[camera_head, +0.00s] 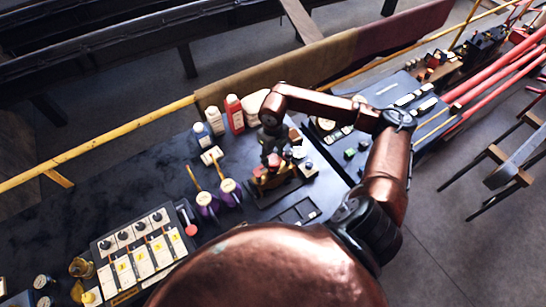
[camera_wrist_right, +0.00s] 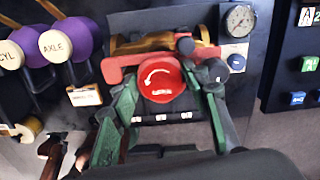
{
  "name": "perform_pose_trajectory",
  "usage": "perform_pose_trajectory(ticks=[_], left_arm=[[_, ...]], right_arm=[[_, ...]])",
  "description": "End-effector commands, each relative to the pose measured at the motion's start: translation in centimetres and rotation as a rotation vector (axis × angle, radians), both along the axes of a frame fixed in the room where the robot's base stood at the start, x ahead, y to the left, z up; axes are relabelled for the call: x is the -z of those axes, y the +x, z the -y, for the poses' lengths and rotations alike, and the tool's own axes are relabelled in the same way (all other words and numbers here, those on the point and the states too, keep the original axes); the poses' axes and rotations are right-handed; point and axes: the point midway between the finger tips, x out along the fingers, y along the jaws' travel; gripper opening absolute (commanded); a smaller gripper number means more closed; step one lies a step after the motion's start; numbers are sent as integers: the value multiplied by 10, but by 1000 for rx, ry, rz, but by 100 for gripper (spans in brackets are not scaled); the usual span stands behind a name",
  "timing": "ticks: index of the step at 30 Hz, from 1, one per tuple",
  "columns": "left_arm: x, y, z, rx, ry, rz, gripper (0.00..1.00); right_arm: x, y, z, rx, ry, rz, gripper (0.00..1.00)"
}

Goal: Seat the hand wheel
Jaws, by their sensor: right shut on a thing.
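The hand wheel (camera_wrist_right: 162,82) is red, with a white curved arrow on its face, and shows in the middle of the right wrist view. My right gripper (camera_wrist_right: 158,76) has its green fingers on either side of it and is shut on it. Behind it is a fixture with a brass body (camera_wrist_right: 140,46) on a dark base. In the head view my right gripper (camera_head: 272,150) reaches down over the red and brass fixture (camera_head: 268,178). Whether the wheel is fully on its stem is hidden by the wheel and fingers. My left gripper is not in view.
Two purple-bodied oilers (camera_head: 207,203) stand left of the fixture, one labelled AXLE (camera_wrist_right: 56,45). A gauge (camera_wrist_right: 240,20) is at its right. Red (camera_head: 234,113) and white bottles (camera_head: 214,120) stand behind. A panel of cards and knobs (camera_head: 140,255) lies front left.

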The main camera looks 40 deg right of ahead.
Motion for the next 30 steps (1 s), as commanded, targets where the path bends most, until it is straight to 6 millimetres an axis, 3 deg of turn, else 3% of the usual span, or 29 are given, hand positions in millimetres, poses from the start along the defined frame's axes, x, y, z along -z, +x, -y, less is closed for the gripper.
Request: perform_pose_trajectory(ticks=[2, 3, 9, 17, 22, 30], left_arm=[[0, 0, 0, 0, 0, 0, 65], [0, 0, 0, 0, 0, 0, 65], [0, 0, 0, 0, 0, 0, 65], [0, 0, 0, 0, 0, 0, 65], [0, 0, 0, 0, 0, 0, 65], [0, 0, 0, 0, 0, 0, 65]], right_arm=[[-1, 0, 0, 0, 0, 1, 9], [-1, 0, 0, 0, 0, 1, 44], [-1, 0, 0, 0, 0, 1, 58], [0, 0, 0, 0, 0, 0, 63], [0, 0, 0, 0, 0, -1, 73], [0, 0, 0, 1, -1, -1, 74]])
